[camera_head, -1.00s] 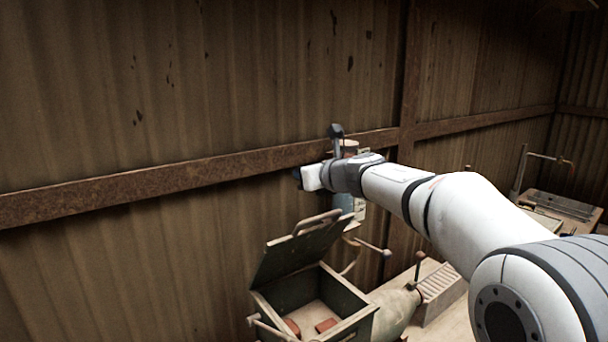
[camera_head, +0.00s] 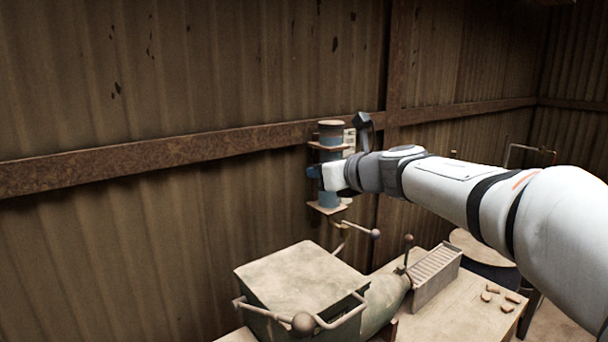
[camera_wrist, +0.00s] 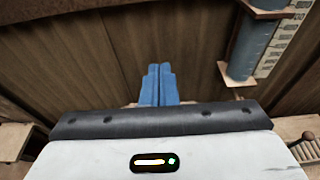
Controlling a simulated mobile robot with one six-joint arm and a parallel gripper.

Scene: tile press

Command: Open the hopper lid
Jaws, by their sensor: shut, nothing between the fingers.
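The hopper (camera_head: 262,325) is a green box at the bottom of the head view. Its lid (camera_head: 295,278) now lies flat over the top and looks shut, hiding the inside. My gripper (camera_head: 311,172) is above and behind the hopper, well clear of the lid, close to the wall and in front of a blue cylinder. In the wrist view my gripper's two blue fingers (camera_wrist: 159,70) are together and hold nothing.
The blue cylinder (camera_head: 330,132) is in a wall bracket; it also shows in the wrist view (camera_wrist: 245,55). A slotted block (camera_head: 435,272) and several small pieces (camera_head: 494,290) are on the bench (camera_head: 455,320).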

